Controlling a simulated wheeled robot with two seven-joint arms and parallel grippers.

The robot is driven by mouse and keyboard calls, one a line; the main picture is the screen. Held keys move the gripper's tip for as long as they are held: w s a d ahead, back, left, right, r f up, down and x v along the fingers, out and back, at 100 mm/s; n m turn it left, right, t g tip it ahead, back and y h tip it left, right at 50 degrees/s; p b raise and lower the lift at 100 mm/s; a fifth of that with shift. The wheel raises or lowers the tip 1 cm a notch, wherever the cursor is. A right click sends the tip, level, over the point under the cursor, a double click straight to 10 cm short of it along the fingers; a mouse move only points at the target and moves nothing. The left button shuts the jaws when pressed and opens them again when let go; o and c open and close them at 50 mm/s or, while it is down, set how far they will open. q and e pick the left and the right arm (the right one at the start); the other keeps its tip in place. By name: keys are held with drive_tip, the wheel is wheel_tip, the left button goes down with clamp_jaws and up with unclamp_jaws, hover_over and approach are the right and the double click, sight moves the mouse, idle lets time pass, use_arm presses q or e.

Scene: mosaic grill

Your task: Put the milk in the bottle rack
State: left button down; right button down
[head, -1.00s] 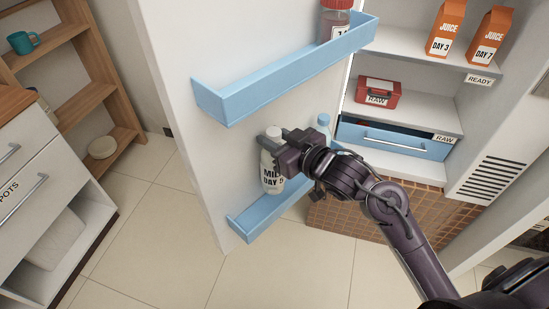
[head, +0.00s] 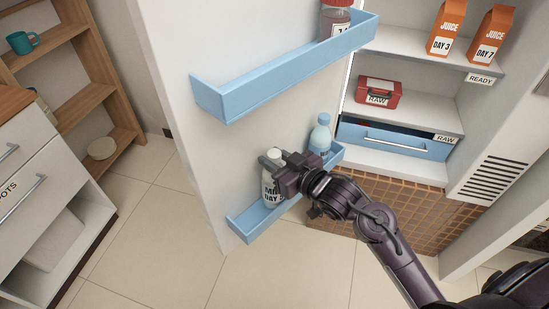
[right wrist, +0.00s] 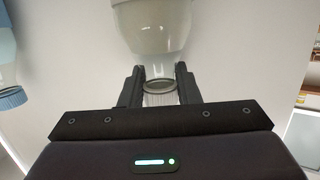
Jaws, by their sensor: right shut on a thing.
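The bottle rack (head: 250,230) is the lower blue shelf on the open fridge door. The milk's base is within the rack's outline, partly behind its front wall; I cannot tell if it touches the floor of the rack. My left gripper is not in view.
A light blue bottle (head: 320,134) stands at the right end of the rack. The upper door shelf (head: 285,75) hangs above and holds a red-capped jar (head: 335,22). A blue drawer (head: 395,140) and red box (head: 378,92) are inside the fridge.

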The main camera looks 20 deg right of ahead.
drive_tip(key=c, duration=1.1)
unclamp_jaws()
drive_tip(key=shift+f, duration=0.1)
drive_tip(key=shift+s, duration=0.1)
drive_tip(key=v, duration=1.2)
